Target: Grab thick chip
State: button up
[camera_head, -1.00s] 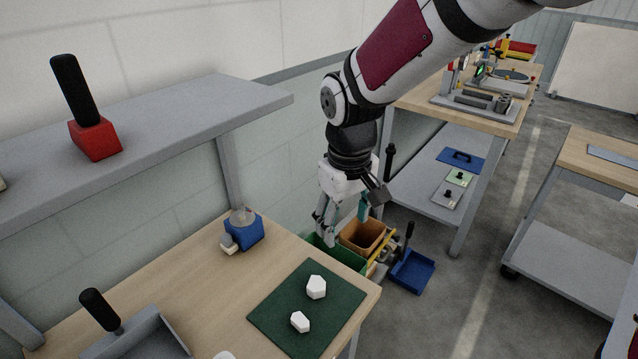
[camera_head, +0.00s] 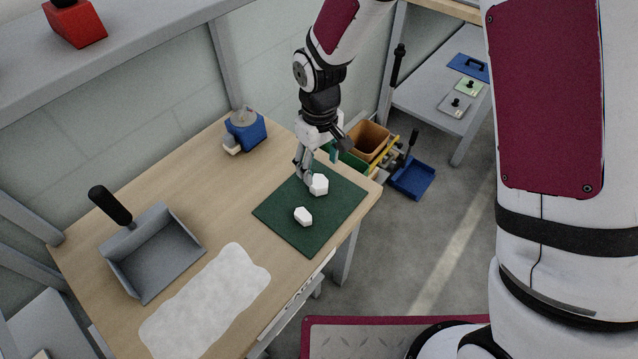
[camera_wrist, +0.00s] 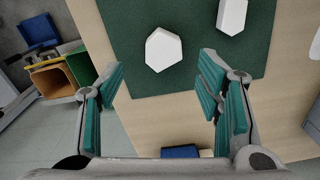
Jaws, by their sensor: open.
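Two white faceted chips lie on a dark green mat (camera_head: 333,218) on the wooden table. The larger-looking chip (camera_head: 319,185) is nearer the mat's far edge. The other chip (camera_head: 303,216) lies nearer the front left. I cannot tell for sure which one is thicker. My gripper (camera_head: 318,172) is open and empty, above the far part of the mat close to the larger chip. In the wrist view my gripper (camera_wrist: 163,92) has its teal pads wide apart. The larger chip (camera_wrist: 163,49) shows ahead between them, and the other chip (camera_wrist: 232,15) shows at the upper right.
A grey dustpan (camera_head: 152,253) and a white irregular sheet (camera_head: 205,303) lie on the table's left part. A blue block-like holder (camera_head: 246,133) stands at the back. Orange and green bins (camera_head: 368,139) and a blue dustpan (camera_head: 412,178) are on the floor beyond the table.

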aim_at(319, 181)
jog(key=f, duration=0.4)
jog(key=shift+s+f, duration=0.1)
jog(key=shift+s, duration=0.2)
jog(key=shift+f, duration=0.5)
jog(key=c, duration=1.1)
